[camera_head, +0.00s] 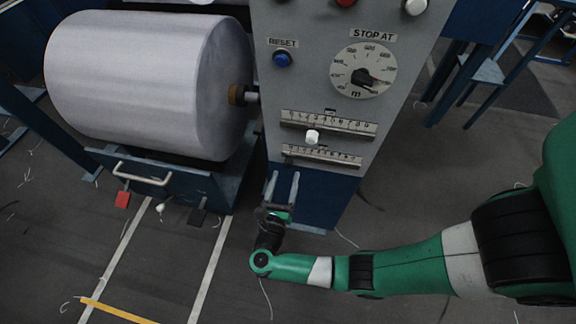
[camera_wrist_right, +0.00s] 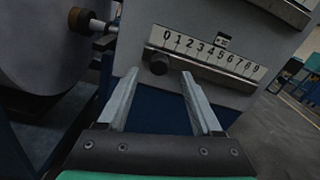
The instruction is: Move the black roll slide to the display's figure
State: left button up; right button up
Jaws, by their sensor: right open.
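The black roll slide shows in the right wrist view as a round black knob (camera_wrist_right: 159,64) at the left end of its slot, below the 0 end of a 0-to-9 scale (camera_wrist_right: 210,54). A small display (camera_wrist_right: 222,41) sits above the scale; its figure is too small to read. My right gripper (camera_wrist_right: 160,76) is open and empty, its fingertips on either side of and just below the knob. In the head view the right gripper (camera_head: 283,176) is below the lower scale (camera_head: 322,157), where I cannot make out the black knob. My left gripper is not in view.
A second scale (camera_head: 328,123) with a white knob (camera_head: 312,137) lies just above. Higher are a STOP AT dial (camera_head: 363,71) and a blue RESET button (camera_head: 282,59). A large white roll (camera_head: 140,85) stands to the left. The floor right of the panel is fairly clear.

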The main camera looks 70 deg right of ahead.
aim_at(288, 167)
jog(key=d, duration=0.3)
jog(key=w+d, duration=0.1)
jog(key=d, duration=0.1)
jog(key=shift+d+b, duration=0.15)
jog(key=shift+b, duration=0.2)
grip_shut()
jog(key=shift+s, duration=0.1)
dwell(0.9)
